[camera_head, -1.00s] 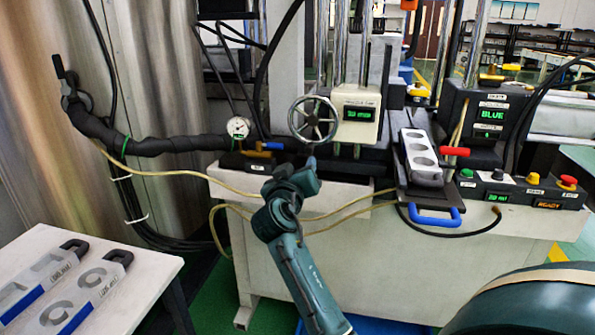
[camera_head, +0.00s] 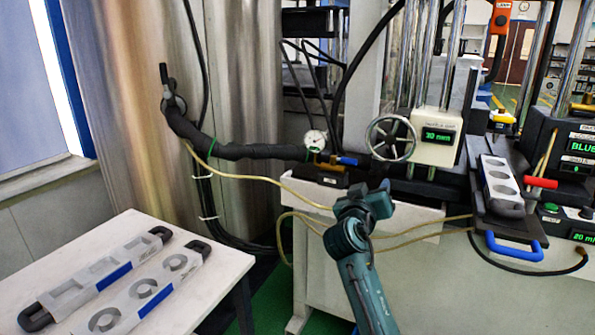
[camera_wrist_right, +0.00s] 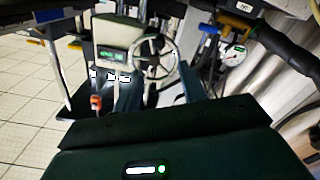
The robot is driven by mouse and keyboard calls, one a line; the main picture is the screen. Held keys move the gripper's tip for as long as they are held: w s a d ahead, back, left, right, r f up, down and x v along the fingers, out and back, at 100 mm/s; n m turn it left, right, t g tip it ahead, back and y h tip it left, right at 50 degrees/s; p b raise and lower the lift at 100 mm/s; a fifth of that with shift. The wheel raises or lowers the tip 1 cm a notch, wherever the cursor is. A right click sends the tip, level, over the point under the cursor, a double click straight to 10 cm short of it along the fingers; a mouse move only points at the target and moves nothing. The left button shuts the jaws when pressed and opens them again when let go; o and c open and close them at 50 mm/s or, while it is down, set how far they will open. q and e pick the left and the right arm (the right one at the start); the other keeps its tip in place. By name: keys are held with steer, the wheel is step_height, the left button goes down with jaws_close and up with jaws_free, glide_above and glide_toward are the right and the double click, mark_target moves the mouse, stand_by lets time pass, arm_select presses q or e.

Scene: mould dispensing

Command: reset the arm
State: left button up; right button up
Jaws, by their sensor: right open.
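My right arm rises from the bottom of the head view, with its gripper (camera_head: 378,196) in front of the machine's white bench, below and left of the hand wheel (camera_head: 390,137). The gripper is open and I see nothing held in it. The right wrist view shows mostly my own dark wrist housing, with the machine beyond. My left gripper is in neither view.
A white table (camera_head: 215,285) at lower left bears two moulds with handles (camera_head: 95,280) (camera_head: 145,300). Another mould (camera_head: 498,180) sits on the machine's plate, with a blue handle (camera_head: 515,248) below. A hose (camera_head: 240,150) and loose cables run along the left.

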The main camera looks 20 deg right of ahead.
steer(key=s+a+f+n+t+y, duration=0.1)
steer(key=s+a+f+n+y, duration=0.2)
steer(key=s+a+f+y, duration=0.35)
steer(key=s+a+f+n+t+y, duration=0.2)
steer(key=s+a+f+n+y, duration=0.2)
steer(key=a+f, duration=0.5)
steer(key=s+a+f+g+y, duration=0.1)
steer(key=s+a+f+y, duration=0.5)
steer(key=s, duration=0.5)
arm_select(q)
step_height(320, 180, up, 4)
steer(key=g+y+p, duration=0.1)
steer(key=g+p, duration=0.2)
steer(key=p, duration=1.2)
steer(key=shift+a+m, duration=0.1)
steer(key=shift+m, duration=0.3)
arm_select(e)
steer(key=s+a+r+g, duration=0.3)
steer(key=s+r, duration=0.1)
steer(key=s, duration=0.1)
steer(key=shift+s+a+r, duration=0.35)
steer(key=shift+s, duration=0.05)
steer(key=shift+c, duration=0.5)
